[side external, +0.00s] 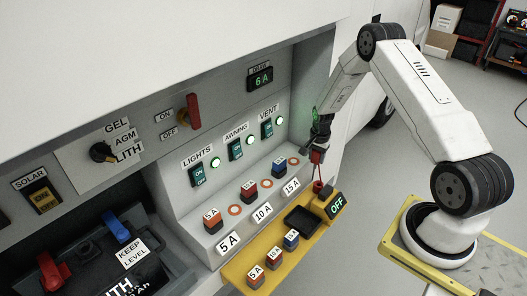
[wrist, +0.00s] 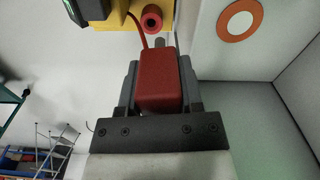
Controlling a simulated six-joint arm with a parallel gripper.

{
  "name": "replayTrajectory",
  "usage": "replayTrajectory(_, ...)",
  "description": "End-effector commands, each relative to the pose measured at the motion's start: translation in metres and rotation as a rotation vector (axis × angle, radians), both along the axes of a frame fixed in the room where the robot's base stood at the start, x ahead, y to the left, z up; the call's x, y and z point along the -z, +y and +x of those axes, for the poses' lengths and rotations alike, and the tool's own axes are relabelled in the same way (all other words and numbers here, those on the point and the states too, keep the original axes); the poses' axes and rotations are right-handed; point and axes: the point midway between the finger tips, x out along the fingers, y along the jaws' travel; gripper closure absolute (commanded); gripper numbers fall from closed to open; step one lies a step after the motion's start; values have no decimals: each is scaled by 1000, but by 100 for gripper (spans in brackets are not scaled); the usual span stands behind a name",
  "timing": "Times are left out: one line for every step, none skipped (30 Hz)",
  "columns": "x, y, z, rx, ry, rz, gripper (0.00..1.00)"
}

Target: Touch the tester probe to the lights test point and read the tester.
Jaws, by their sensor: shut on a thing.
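In the side view the probe (side external: 317,155) hangs above the tester (side external: 336,205), which reads OFF. Orange-ringed white test points lie on the grey ledge: left (side external: 235,211), middle (side external: 267,183) and right (side external: 295,161). The left one is closest to the LIGHTS switch, but no label names it. One ring (wrist: 238,20) shows at the wrist view's upper right, apart from the probe.
Fuses (side external: 212,220) stand on the ledge beside the rings. Spare fuses (side external: 257,275) sit on the yellow tray (side external: 232,281). The LIGHTS (side external: 198,175), AWNING and VENT switches have lit green lamps. The draw display (side external: 261,79) reads 6A. The compartment's right wall is close to my gripper.

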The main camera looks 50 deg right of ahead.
Motion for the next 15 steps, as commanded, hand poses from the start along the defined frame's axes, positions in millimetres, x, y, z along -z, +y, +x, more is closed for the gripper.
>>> replayTrajectory(-10, 9, 6, -49, -3, -2, 100)
replayTrajectory(-15, 15, 8, -78, -2, -2, 100)
replayTrajectory(-22, 23, 11, -122, -2, -2, 100)
replayTrajectory(-27, 29, 13, -157, -2, -2, 100)
replayTrajectory(-33, 36, 15, -192, -2, -2, 100)
replayTrajectory(-40, 45, 18, -240, -2, -2, 100)
replayTrajectory(-46, 52, 20, -278, -3, -3, 100)
replayTrajectory(-52, 59, 22, -316, -3, -3, 100)
replayTrajectory(-60, 69, 23, -366, -2, -2, 100)
replayTrajectory(-66, 76, 24, -403, -3, -2, 100)
replayTrajectory(-71, 83, 25, -440, -2, -2, 100)
replayTrajectory(-78, 92, 26, -490, -2, -2, 100)
replayTrajectory(-84, 100, 27, -528, -2, -2, 100)
replayTrajectory(-89, 107, 27, -565, -3, -3, 100)
replayTrajectory(-96, 117, 27, -615, -3, -2, 100)
